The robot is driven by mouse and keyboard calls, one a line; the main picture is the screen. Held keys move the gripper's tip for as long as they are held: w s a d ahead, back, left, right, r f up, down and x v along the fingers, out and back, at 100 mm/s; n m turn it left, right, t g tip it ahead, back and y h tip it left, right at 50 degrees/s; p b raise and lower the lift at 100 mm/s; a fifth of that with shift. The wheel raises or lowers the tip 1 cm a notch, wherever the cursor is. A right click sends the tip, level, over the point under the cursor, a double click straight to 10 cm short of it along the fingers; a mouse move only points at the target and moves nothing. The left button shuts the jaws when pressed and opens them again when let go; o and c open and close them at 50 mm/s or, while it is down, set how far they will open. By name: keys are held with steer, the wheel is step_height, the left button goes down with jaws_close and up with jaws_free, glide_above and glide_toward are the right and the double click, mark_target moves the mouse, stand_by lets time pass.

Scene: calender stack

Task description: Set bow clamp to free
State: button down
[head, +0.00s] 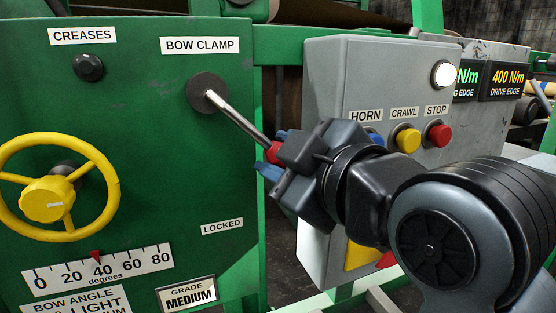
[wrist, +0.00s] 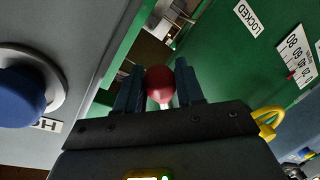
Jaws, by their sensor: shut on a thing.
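The bow clamp is a metal lever (head: 232,114) on a dark round hub (head: 208,92) below the BOW CLAMP label (head: 200,45) on the green panel. It slants down to the right. My gripper (head: 273,153) is shut on the red ball knob at the lever's end. In the wrist view the knob (wrist: 160,80) sits between the two blue fingers of my gripper (wrist: 159,92). A LOCKED label (head: 222,227) is on the panel below the lever. No FREE label can be seen in either view.
A grey control box (head: 330,85) with HORN, CRAWL and STOP buttons stands close behind and right of my gripper. A large blue button (wrist: 18,95) shows in the wrist view. A yellow handwheel (head: 90,165) and an angle scale (head: 98,273) are on the panel's left.

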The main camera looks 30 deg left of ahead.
steer(key=shift+w+d+r, duration=0.1)
steer(key=c, duration=0.8)
jaws_free()
steer(key=v, duration=0.8)
steer(key=shift+b, duration=0.35)
